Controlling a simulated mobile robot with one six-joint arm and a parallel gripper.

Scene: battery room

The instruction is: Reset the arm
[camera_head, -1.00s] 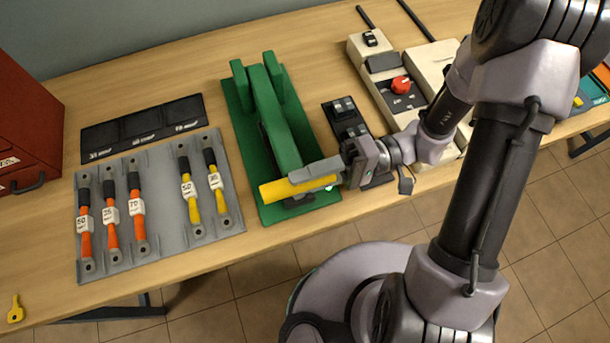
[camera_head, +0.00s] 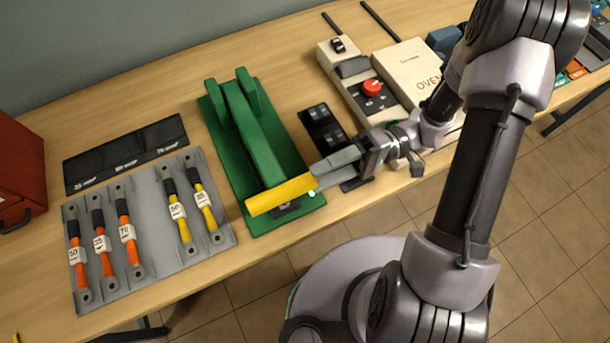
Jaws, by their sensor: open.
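My gripper (camera_head: 338,165) is open near the front edge of the workbench, pointing left. Its grey fingers are close to the right end of a yellow bar (camera_head: 280,195). The bar lies across the front of a green press-like tool (camera_head: 250,135) on a green base; it looks like the tool's handle or lever, but I cannot tell. My arm runs from the lower right up and back down to the gripper.
A grey tray (camera_head: 158,240) with orange and yellow cables stands left. A black three-part mat (camera_head: 125,153) lies behind it. A black switch block (camera_head: 322,128), a beige box with a red knob (camera_head: 372,88) and an oven-labelled box (camera_head: 408,68) stand right. A red cabinet (camera_head: 18,165) is far left.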

